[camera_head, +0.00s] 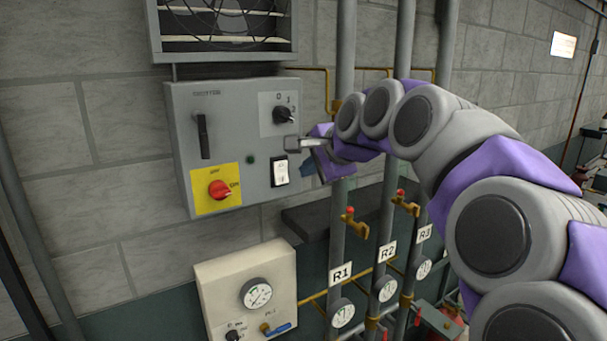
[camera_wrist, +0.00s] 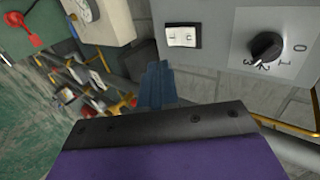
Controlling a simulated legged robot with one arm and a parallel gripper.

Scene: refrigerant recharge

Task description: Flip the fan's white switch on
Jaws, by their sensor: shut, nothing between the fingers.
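The white switch (camera_head: 280,172) sits in a dark frame at the lower right of the grey control box (camera_head: 232,110). It also shows in the wrist view (camera_wrist: 182,35). I cannot tell its on or off position. The fan (camera_head: 222,22) is in a grey housing above the box. My gripper (camera_head: 297,143) is shut and empty, above and slightly right of the switch in the head view. In the wrist view its fingers (camera_wrist: 156,78) point toward the box, just below the switch. I cannot tell whether they touch the box.
The box also carries a black rotary knob (camera_head: 283,115), a black lever handle (camera_head: 204,136) and a red knob on a yellow plate (camera_head: 219,189). Vertical pipes with brass valves (camera_head: 353,222) stand to the right. A cream gauge box (camera_head: 247,285) is below.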

